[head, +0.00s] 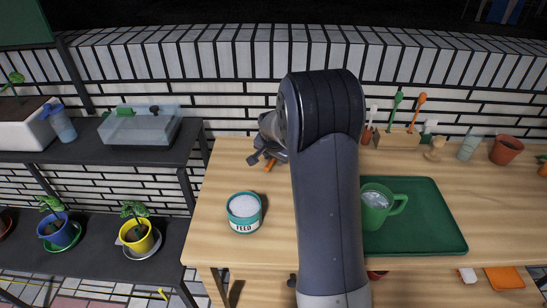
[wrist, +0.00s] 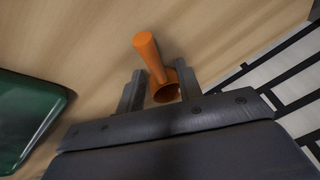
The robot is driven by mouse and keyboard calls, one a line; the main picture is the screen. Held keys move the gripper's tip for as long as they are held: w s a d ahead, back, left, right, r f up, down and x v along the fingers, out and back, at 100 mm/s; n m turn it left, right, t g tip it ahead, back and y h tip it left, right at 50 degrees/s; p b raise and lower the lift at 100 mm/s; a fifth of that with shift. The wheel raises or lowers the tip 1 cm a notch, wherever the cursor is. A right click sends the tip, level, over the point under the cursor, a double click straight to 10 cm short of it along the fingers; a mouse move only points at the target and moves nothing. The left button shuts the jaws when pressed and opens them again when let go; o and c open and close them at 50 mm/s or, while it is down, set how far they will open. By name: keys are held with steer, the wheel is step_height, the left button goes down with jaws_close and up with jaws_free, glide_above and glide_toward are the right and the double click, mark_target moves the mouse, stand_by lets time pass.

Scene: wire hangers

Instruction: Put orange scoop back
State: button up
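The orange scoop (wrist: 150,58) lies on the wooden table, with its handle pointing away from my gripper in the wrist view. Its round cup end is between my fingertips, partly hidden by the right finger. My gripper (wrist: 160,92) looks open, with a small gap between the left finger and the scoop. In the head view, a bit of the orange scoop (head: 268,167) shows under my gripper (head: 262,157); my arm hides much of the area.
A teal tub labelled FEED (head: 244,226) with white contents stands at the table's left front. A green mug (head: 376,208) is on a green tray (head: 432,238). A wooden holder (head: 398,139) with several tools stands at the back. Terracotta pot (head: 506,150) is at the right.

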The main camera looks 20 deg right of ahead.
steer(key=v, duration=1.2)
steer(key=shift+d, duration=0.1)
